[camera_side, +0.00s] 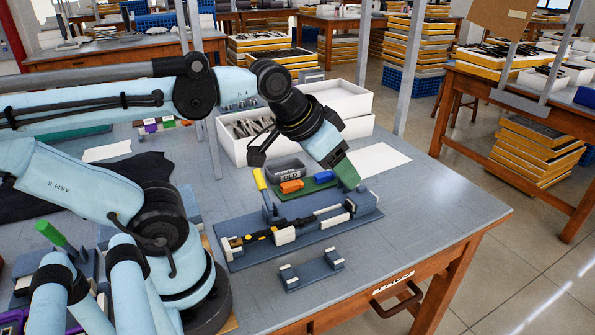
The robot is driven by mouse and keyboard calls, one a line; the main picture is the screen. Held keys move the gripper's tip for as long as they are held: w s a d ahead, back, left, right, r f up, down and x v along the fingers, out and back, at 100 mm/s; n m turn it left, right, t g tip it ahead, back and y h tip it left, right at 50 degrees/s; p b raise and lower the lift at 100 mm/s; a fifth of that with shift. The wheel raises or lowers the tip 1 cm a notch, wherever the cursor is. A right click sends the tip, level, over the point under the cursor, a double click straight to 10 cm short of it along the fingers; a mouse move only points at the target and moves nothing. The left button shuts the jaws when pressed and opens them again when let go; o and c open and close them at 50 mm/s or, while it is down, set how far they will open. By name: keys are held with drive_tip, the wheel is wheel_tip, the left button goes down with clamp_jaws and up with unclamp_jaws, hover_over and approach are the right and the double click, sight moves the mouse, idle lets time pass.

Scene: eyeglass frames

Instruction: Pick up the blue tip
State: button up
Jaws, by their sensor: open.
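The blue tip (324,177) is a small blue block. It lies on a green mat (298,193), to the right of an orange block (291,186). My gripper (350,180) points down and right, with its green end just right of the blue tip in the picture. It is open, and nothing shows between its fingers. The fingers are small and partly merge with the fixture behind them. I cannot tell how far above the table the gripper is.
A grey dish marked OLD (286,172) stands behind the mat. White bins (240,146) stand farther back. A grey fixture (290,240) holding a long dark tool lies in front, with a small grey stand (311,276) nearer. The table's right side (440,205) is clear.

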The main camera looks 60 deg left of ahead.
drive_tip(key=w+a+r+g, duration=0.2)
drive_tip(key=w+a+r, duration=0.1)
drive_tip(key=w+a, duration=0.25)
drive_tip(key=g, duration=0.4)
hover_over(325, 173)
drive_tip(key=f, duration=1.5)
drive_tip(key=shift+s+a+f, duration=0.25)
drive_tip(key=shift+s+f, duration=0.05)
drive_tip(key=shift+w+d+f, duration=0.15)
drive_tip(key=shift+d+f, duration=0.05)
drive_tip(key=shift+f, duration=1.15)
drive_tip(key=shift+w+d+f, duration=0.1)
drive_tip(key=shift+d+f, duration=0.05)
drive_tip(key=shift+f, duration=1.15)
clamp_jaws()
